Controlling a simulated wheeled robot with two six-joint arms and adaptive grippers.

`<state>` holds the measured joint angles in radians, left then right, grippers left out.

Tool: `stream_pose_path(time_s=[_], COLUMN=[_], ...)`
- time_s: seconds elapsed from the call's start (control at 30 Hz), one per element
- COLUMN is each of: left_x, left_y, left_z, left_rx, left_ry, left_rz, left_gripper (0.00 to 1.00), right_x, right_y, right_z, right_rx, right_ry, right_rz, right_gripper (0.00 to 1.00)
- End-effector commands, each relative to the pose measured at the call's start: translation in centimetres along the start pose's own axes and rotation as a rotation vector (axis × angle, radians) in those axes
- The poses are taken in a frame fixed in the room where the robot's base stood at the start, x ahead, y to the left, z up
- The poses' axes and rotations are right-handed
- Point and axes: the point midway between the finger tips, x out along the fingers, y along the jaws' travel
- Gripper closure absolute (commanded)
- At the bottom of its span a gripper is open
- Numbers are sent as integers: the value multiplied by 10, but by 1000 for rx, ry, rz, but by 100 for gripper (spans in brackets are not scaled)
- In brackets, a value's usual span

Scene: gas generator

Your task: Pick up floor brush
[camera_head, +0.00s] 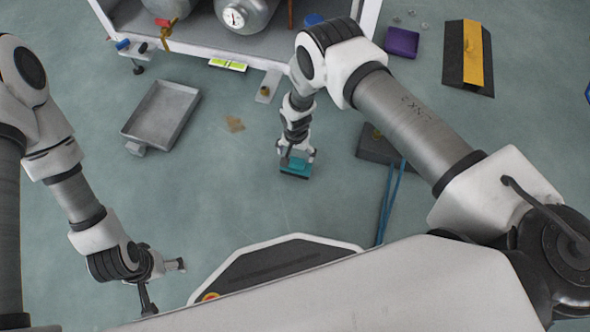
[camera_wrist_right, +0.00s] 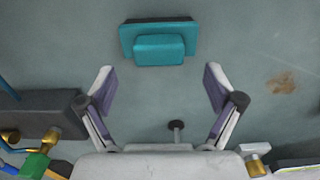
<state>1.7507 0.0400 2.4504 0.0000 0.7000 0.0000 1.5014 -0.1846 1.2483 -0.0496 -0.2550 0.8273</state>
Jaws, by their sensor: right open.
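The floor brush (camera_head: 295,169) is a teal block lying on the floor in the middle of the head view, partly hidden by my right gripper (camera_head: 297,153) above it. In the right wrist view the brush (camera_wrist_right: 158,43) shows in full at the top centre, with a raised smaller teal block on a wider teal base with a dark far edge. My right gripper (camera_wrist_right: 158,74) is open and empty. The brush lies beyond its fingertips, roughly centred between them and not touched. My left gripper (camera_head: 165,284) is at the lower left, fingers spread, empty and far from the brush.
A grey metal tray (camera_head: 161,112) lies on the floor to the left. A dark box (camera_head: 372,147) with blue hoses (camera_head: 389,205) stands right of the brush. A white-framed unit with grey tanks (camera_head: 243,14) stands behind. The floor around the brush is clear.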

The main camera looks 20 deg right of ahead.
Motion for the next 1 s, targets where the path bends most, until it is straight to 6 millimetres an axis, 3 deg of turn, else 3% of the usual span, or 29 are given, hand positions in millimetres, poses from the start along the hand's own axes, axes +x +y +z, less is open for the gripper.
stream_pose_path(time_s=[0.27,0.5,0.57,0.7,1.0], left_x=[34,32,32,32,31], left_y=[0,0,0,0,0], left_z=[0,0,0,0,0], left_rx=[0,0,0,0,0], left_ry=[-1,0,0,0,0], left_rz=[0,0,0,0,0], left_gripper=[13,13,13,13,13], right_x=[50,50,50,50,49], right_y=[1,1,1,1,1], right_z=[4,4,4,4,4], right_rx=[0,-1,-1,-1,-1], right_ry=[0,1,1,1,0], right_rz=[0,0,0,0,0], right_gripper=[8,8,26,76,76])
